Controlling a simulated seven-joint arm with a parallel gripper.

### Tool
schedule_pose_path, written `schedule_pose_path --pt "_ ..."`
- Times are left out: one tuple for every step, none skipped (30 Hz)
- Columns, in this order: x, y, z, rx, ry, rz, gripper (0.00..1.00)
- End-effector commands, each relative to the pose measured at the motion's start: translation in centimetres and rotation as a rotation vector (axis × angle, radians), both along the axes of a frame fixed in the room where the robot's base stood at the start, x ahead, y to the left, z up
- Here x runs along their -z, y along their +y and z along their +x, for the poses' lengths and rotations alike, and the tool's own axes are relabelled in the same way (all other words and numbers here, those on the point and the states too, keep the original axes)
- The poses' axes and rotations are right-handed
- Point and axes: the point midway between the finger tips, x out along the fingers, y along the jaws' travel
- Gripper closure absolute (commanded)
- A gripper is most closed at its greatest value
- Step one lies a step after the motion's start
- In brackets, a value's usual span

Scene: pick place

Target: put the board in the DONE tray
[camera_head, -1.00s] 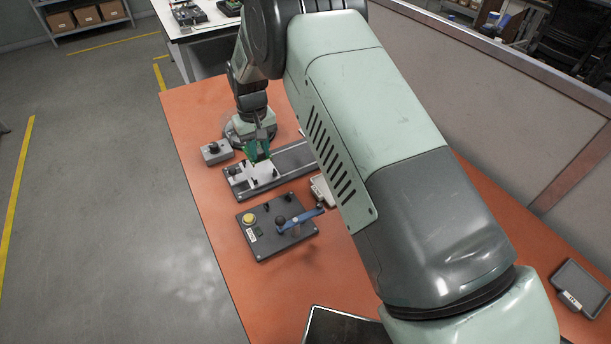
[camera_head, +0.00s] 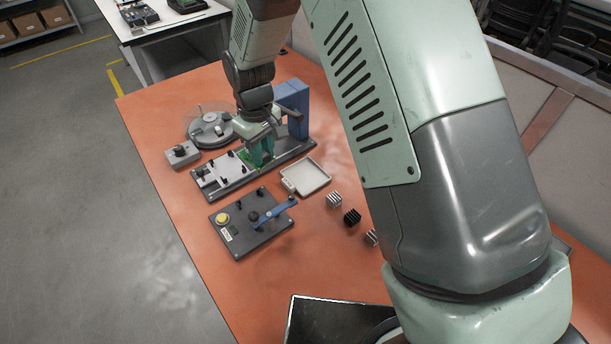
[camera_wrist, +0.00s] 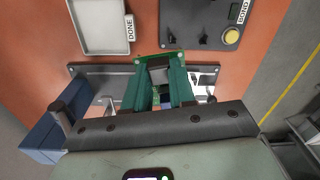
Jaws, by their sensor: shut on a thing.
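My gripper (camera_head: 262,158) is shut on a small green board (camera_head: 247,160) above the long grey rail fixture. In the wrist view the green-tipped fingers (camera_wrist: 160,88) pinch a dark part on the board (camera_wrist: 146,57), whose green edge shows beyond the fingertips. The fingers hide much of the board, and I cannot tell its gap to the rail. The DONE tray (camera_head: 309,175) is shallow, light grey and empty. It lies to the right of the gripper in the head view; it also shows at upper left in the wrist view (camera_wrist: 100,22), with its DONE label.
The rail fixture (camera_head: 212,190) has a pale block on its left end and a blue upright (camera_head: 292,105) at its far end. A dark panel (camera_head: 240,232) with yellow button and blue lever stands in front. Finned blocks (camera_head: 352,216) lie right of the tray.

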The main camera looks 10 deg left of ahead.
Motion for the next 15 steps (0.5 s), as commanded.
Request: schedule_pose_path --pt "0.1 -0.6 0.4 0.012 0.001 -0.001 0.97" --pt "0.2 -0.8 0.6 0.017 0.001 -0.001 0.97" --pt "0.3 -1.2 0.8 0.024 0.001 -0.001 0.97" --pt "0.3 -1.5 1.0 0.029 0.001 -0.001 0.97" --pt "0.4 -1.9 1.2 0.037 0.0 -0.001 0.97" --pt "0.5 -2.6 1.7 0.05 0.0 -0.001 0.97" --pt "0.6 -3.0 1.9 0.058 0.0 -0.001 0.97" --pt "0.6 -3.4 2.2 0.066 0.0 -0.001 0.97" --pt "0.7 -4.0 2.5 0.077 0.001 -0.001 0.97" --pt "0.8 -4.7 2.8 0.09 0.001 -0.001 0.97" --pt "0.9 -5.2 3.2 0.1 0.001 -0.001 0.97" --pt "1.0 -6.0 3.5 0.113 0.001 -0.001 0.97" --pt "1.0 -6.5 3.8 0.123 0.0 -0.001 0.97" --pt "1.1 -7.3 4.1 0.135 0.0 -0.001 0.97" --pt "1.2 -8.0 4.5 0.147 0.0 -0.001 0.97"
